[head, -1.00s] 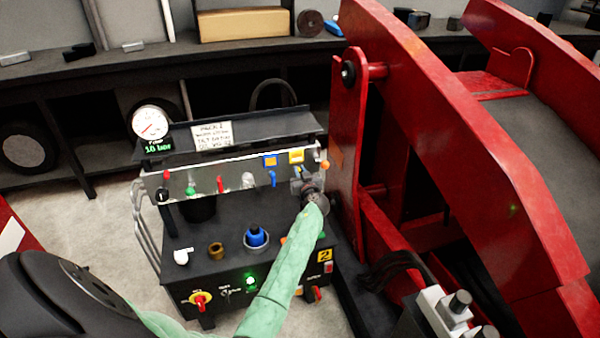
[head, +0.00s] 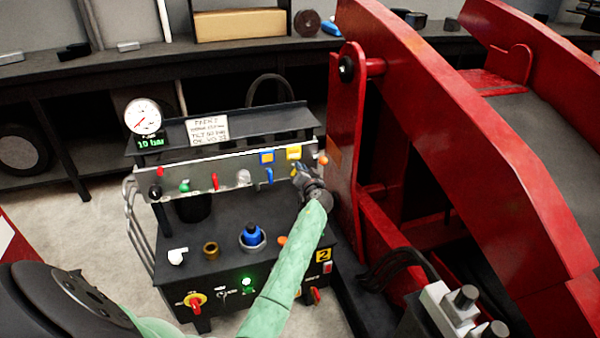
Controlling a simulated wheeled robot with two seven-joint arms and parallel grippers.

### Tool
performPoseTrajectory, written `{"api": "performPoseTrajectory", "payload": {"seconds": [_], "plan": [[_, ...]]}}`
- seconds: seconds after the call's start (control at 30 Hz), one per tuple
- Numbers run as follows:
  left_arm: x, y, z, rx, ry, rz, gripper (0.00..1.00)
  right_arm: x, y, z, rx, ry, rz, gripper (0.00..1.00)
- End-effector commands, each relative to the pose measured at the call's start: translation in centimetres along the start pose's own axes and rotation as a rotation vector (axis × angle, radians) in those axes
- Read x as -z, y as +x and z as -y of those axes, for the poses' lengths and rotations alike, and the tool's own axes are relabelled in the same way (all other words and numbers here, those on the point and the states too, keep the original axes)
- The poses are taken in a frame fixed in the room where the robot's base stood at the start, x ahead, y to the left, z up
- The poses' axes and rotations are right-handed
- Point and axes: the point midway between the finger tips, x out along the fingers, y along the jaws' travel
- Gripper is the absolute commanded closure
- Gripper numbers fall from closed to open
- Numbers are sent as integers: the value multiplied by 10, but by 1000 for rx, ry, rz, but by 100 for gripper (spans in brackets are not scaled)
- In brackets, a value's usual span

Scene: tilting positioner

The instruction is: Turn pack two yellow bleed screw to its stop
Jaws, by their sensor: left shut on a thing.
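The pack marked 2 (head: 323,256) is a black unit with a pale metal panel along its upper front. My left gripper (head: 299,172) reaches up to the panel just below the yellow tag. It is shut on a small part there, at the place of the yellow bleed screw. The fingers cover the screw, so its turn cannot be read. My right gripper is not in view.
A blue lever (head: 269,176) is close to the left of my gripper, and an orange knob (head: 323,160) is close to its right. A red lever (head: 215,181) is farther left. The gauge (head: 143,117) reads 10 bar. The red positioner frame (head: 350,150) stands close on the right.

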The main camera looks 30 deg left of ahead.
Motion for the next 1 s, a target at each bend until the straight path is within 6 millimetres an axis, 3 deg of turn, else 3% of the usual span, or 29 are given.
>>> {"api": "performPoseTrajectory", "payload": {"seconds": [0.13, 0.4, 0.77, 1.0], "plan": [[-1, 0, -5, -1, 138, 0, 100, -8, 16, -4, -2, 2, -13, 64], [-2, 0, -11, -1, 395, 0, 100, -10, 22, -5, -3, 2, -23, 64], [-6, 0, -19, -2, 710, 0, 100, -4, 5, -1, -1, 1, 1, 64], [-9, 0, -22, -1, 854, -1, 100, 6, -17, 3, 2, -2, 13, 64]]}}
